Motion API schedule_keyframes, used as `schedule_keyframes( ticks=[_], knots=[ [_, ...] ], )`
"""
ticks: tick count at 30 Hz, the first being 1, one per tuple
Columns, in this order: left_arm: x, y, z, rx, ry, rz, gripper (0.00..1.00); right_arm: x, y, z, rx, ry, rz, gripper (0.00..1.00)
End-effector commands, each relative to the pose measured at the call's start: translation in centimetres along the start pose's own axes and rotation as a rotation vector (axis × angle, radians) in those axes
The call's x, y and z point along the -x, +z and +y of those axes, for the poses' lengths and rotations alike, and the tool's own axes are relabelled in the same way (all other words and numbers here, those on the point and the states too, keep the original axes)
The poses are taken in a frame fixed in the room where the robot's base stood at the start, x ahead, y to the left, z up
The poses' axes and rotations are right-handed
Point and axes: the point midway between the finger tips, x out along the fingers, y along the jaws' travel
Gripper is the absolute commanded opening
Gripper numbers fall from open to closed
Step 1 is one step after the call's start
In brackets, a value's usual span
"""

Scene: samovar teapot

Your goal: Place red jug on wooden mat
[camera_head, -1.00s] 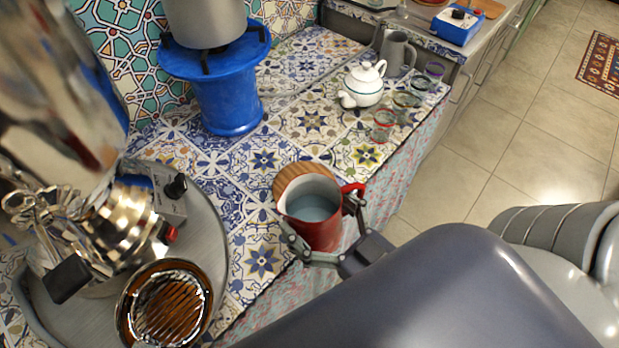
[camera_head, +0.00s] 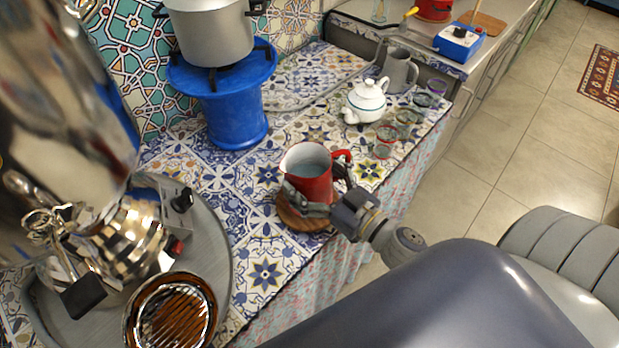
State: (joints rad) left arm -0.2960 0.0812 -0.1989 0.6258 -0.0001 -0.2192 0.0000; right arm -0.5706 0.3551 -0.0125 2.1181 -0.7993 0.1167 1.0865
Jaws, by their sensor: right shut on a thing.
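The red jug (camera_head: 311,183) is upright with its pale inside facing up and its handle to the right. The round wooden mat (camera_head: 300,222) lies on the tiled counter near its front edge. The jug is over the mat's far part in the picture; I cannot tell whether its base touches the mat. My right gripper (camera_head: 318,208) is shut around the jug's lower part from the front right. The gripper and jug hide part of the mat. My left gripper is not in view.
A large shiny samovar (camera_head: 60,110) stands on a grey tray (camera_head: 215,245) at the left. A white teapot (camera_head: 365,101), several small glasses and a grey jug (camera_head: 398,70) stand behind the red jug. A blue stand (camera_head: 232,110) holds a pot (camera_head: 210,32).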

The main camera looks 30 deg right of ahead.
Motion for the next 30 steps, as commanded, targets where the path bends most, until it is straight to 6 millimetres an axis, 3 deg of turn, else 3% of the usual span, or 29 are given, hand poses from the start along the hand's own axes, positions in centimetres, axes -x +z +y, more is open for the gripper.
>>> schedule_keyframes(
  ticks=[7,16,28,29,30],
  knots=[
    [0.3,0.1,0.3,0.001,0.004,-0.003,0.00,-1.3,-0.3,0.9,0.004,-0.002,0.007,0.30],
    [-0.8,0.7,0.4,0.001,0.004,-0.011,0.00,-1.1,3.2,0.9,0.000,0.000,0.005,0.30],
    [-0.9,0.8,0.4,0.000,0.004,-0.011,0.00,-1.1,3.6,0.8,0.001,-0.002,0.006,0.30],
    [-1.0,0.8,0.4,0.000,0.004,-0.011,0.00,-1.1,3.9,0.8,0.000,0.000,0.000,0.87],
    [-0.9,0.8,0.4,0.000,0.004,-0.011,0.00,-1.1,3.8,0.8,0.000,0.000,0.000,0.96]
  ],
)
